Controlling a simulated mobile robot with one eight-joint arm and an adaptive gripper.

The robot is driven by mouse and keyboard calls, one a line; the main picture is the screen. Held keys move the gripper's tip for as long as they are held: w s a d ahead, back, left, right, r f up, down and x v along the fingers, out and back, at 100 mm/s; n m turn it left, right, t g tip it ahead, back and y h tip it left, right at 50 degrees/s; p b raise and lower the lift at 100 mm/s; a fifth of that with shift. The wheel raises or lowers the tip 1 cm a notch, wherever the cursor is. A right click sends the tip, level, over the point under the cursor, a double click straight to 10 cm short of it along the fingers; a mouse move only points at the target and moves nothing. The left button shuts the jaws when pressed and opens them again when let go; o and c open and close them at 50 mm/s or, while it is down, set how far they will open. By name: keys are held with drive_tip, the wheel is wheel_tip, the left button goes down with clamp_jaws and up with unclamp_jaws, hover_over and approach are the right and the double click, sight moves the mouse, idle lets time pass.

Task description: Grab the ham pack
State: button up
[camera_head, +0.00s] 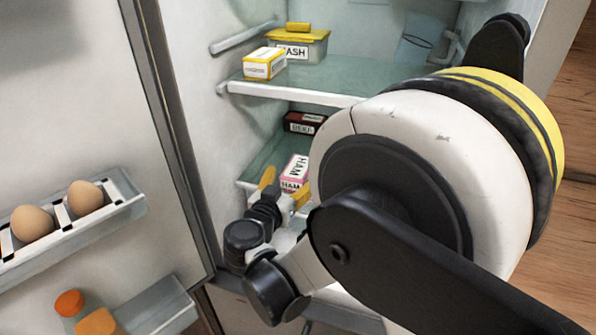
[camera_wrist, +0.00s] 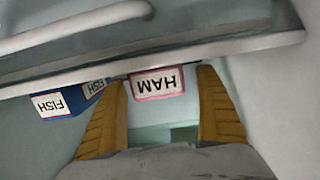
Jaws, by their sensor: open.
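The ham pack (camera_head: 295,172) is a pink and white box marked HAM on a lower shelf of the open fridge. In the wrist view the ham pack (camera_wrist: 158,84) appears upside down, between and beyond the fingertips. My gripper (camera_head: 283,190) is at the front of that shelf, close to the pack, with its yellow fingers apart. In the wrist view my gripper (camera_wrist: 162,85) is open and nothing is clamped in it. I cannot tell whether a finger touches the pack. My gripper and arm hide part of the pack's lower front in the head view.
A blue FISH box (camera_wrist: 62,103) stands beside the left finger in the wrist view. A dark BEEF box (camera_head: 304,123) sits behind the ham. The upper shelf (camera_head: 300,92) holds a yellow-lidded tub (camera_head: 300,40) and a yellow-white box (camera_head: 264,63). The open door carries eggs (camera_head: 32,222).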

drive_tip(key=b+x, duration=0.1)
drive_tip(key=x, duration=0.2)
drive_tip(key=shift+w+d, duration=0.2)
drive_tip(key=shift+w, duration=0.05)
drive_tip(key=c, duration=1.4)
drive_tip(key=shift+r, duration=0.1)
